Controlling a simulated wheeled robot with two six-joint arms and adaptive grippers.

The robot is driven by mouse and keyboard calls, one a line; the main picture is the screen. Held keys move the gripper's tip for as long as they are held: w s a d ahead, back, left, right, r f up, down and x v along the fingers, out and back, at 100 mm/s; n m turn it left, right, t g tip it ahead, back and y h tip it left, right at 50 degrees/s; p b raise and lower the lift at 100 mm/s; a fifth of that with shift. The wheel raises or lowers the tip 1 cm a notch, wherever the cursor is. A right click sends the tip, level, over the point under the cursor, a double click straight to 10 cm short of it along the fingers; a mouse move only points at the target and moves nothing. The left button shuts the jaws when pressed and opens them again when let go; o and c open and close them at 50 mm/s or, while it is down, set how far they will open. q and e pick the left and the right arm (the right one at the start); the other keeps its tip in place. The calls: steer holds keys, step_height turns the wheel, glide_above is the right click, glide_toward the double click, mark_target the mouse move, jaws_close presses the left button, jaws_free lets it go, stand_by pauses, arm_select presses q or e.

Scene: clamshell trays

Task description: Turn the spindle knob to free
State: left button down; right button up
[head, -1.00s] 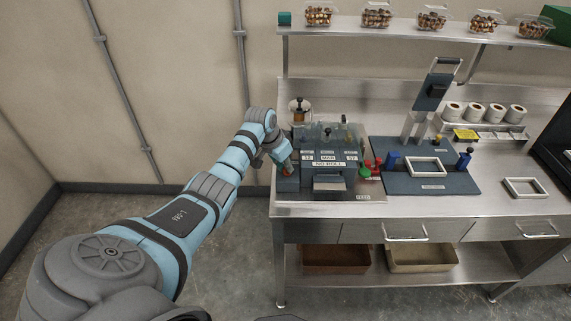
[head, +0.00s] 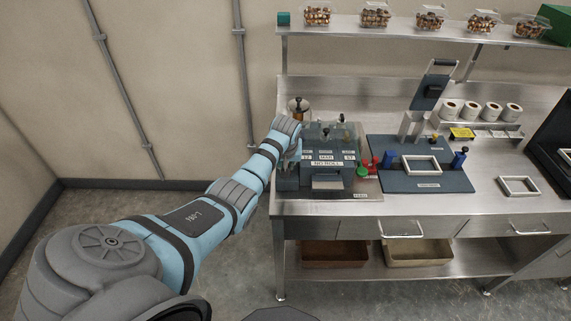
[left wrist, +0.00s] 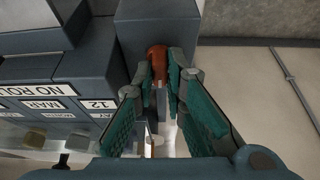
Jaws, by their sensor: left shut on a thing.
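The dark blue labelling machine (head: 326,171) stands at the left end of the steel bench, with "NO ROLL" on its front plate. A red-brown knob (left wrist: 157,54), apparently the spindle knob, shows at the machine's grey side block in the left wrist view. My left gripper (left wrist: 163,72) has its green-padded fingers on either side of this knob and is shut on it. In the head view the left gripper (head: 293,152) is at the machine's left side, and the knob is hidden there. The knob's exact setting cannot be read. My right gripper is not in view.
A blue sealing fixture (head: 400,183) with a white frame stands to the right, beside green and red knobs (head: 363,170). White rolls (head: 480,110) stand behind it. Filled clamshells (head: 375,17) line the upper shelf. The floor left of the bench is clear.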

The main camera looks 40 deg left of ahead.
arm_select(q)
steer(key=n+y, duration=0.1)
steer(key=n, duration=0.1)
steer(key=shift+w+n+g, duration=0.15)
steer(key=shift+n+g, duration=0.15)
steer(key=shift+n, duration=0.1)
steer(key=shift+w+n+g+b, duration=0.1)
steer(key=shift+n+g+b, duration=0.2)
steer(key=shift+n+b, duration=0.55)
steer(key=n+g+b, duration=0.1)
steer(key=n+b, duration=0.2)
steer(key=shift+f+y+b, duration=0.1)
steer(key=shift+y+b, duration=0.25)
steer(key=shift+y, duration=0.05)
steer(key=shift+r+n+g+b, duration=0.2)
steer(key=shift+n+g+b, duration=0.2)
steer(key=shift+n+b, duration=0.65)
steer(key=c, duration=1.6)
jaws_free()
steer(key=shift+c, duration=0.2)
